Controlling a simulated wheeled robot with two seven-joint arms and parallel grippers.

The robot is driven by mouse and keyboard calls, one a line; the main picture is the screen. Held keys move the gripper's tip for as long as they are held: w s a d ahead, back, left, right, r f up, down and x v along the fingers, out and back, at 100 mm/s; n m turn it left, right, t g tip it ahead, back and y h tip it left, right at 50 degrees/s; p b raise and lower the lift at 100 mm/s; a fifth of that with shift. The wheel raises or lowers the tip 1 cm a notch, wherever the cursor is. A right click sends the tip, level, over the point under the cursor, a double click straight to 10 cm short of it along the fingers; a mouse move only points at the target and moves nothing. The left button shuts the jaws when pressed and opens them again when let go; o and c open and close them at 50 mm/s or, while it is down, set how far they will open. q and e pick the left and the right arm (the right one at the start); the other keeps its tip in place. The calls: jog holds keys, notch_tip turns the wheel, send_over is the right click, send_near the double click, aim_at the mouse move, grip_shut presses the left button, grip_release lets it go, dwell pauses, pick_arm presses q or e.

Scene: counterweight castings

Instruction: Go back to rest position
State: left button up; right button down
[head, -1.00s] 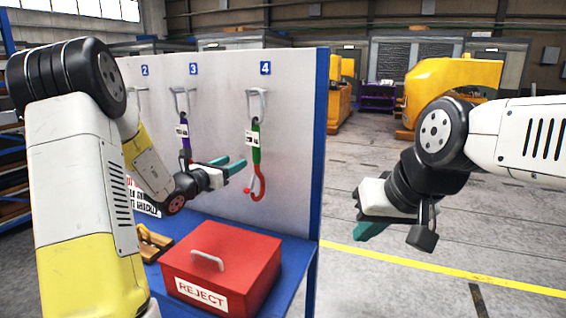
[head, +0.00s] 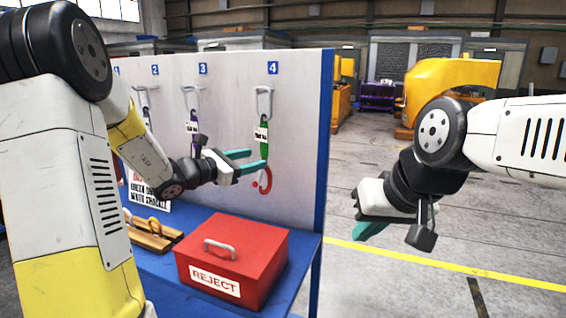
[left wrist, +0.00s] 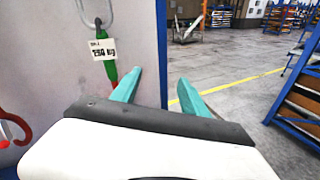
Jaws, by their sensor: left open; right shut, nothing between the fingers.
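My left gripper (head: 252,161) is open and empty, with its teal fingers apart in front of the white board. In the head view its fingers overlap the green strap with a red hook (head: 265,135) that hangs under number 4. In the left wrist view the fingers of my left gripper (left wrist: 158,90) point past the board's blue edge, and the green strap (left wrist: 109,70) with its tag hangs to their left, apart from them. My right gripper (head: 392,234) is at the right, over open floor, shut and empty, pointing downward.
The white board (head: 225,90) has a blue edge post (head: 325,130) near my left gripper. Open floor (head: 460,230) lies to the right.

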pick_arm(q)
jog(key=s+d+r+m+g, duration=0.1)
jog(key=s+d+m+g, duration=0.4)
jog(key=s, duration=0.4)
jog(key=s+d+m+g, duration=0.2)
jog(key=s+m, duration=0.5)
jog(key=s, duration=0.2)
jog(key=s+a+f+m+y, duration=0.2)
jog(key=s+a+m+y, duration=0.7)
jog(key=s+a+m, duration=0.3)
jog(key=shift+s+f+m+t+y, duration=0.4)
jog(key=shift+s, duration=0.05)
